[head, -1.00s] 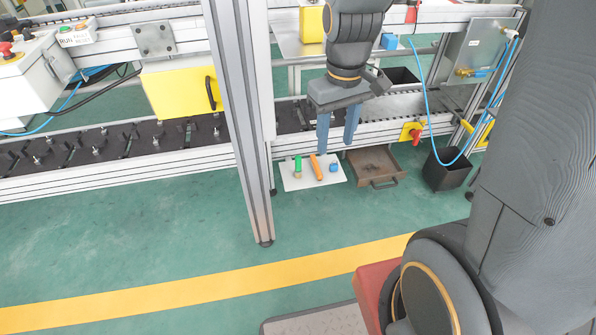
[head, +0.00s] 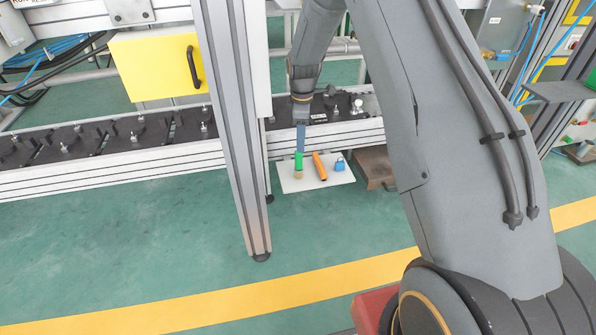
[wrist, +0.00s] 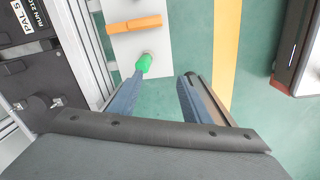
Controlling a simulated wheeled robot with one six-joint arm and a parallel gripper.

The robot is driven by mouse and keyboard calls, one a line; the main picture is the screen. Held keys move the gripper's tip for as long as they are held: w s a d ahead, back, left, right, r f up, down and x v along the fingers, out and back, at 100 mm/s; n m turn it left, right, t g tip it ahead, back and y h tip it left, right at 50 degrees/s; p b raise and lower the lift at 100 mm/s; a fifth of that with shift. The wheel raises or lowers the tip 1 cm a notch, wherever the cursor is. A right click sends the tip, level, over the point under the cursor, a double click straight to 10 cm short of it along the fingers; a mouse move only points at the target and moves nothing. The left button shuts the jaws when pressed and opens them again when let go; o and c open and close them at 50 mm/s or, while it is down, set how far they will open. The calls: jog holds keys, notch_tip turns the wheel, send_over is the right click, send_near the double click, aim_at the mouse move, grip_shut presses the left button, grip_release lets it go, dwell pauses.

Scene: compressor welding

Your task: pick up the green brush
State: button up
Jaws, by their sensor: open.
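The green brush (head: 298,161) has a green upper part and a tan lower end, and is at the left of a white shelf (head: 300,184). In the head view my gripper (head: 300,139) points down just above it. In the wrist view the green end of the brush (wrist: 144,63) shows at the tip of the left finger, off to the left of the gap between the fingers. My gripper (wrist: 163,77) is open with nothing between its fingers. Whether the left finger touches the brush, I cannot tell. The rest of the brush is hidden there.
An orange tool (head: 320,167) and a blue padlock-like item (head: 340,163) are on the shelf to the brush's right. The conveyor rail (head: 345,138) runs behind the shelf. An aluminium post (head: 240,150) stands to the left. A brown tray (head: 374,166) is at the right.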

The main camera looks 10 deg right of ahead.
aim_at(299, 161)
jog(key=w+f+n, duration=0.1)
jog(key=f, duration=0.1)
jog(key=w+f+n, duration=0.1)
jog(key=f, duration=0.1)
jog(key=w+f+n, duration=0.1)
jog(key=f, duration=0.1)
jog(key=shift+w+f, duration=0.15)
jog(key=shift+w, duration=0.2)
jog(key=shift+w+d+f+b, duration=0.15)
jog(key=shift+f+b, duration=0.25)
jog(key=shift+f, duration=0.9)
jog(key=shift+w+a+f+b, duration=0.1)
jog(key=shift+f+b, duration=0.25)
jog(key=shift+f, duration=0.95)
jog(key=shift+w+d+f+b, duration=0.15)
jog(key=shift+f+b, duration=0.25)
jog(key=shift+f, duration=0.9)
jog(key=shift+a, duration=0.1)
grip_shut()
jog(key=shift+r+p, duration=1.2)
jog(key=shift+r, duration=3.9)
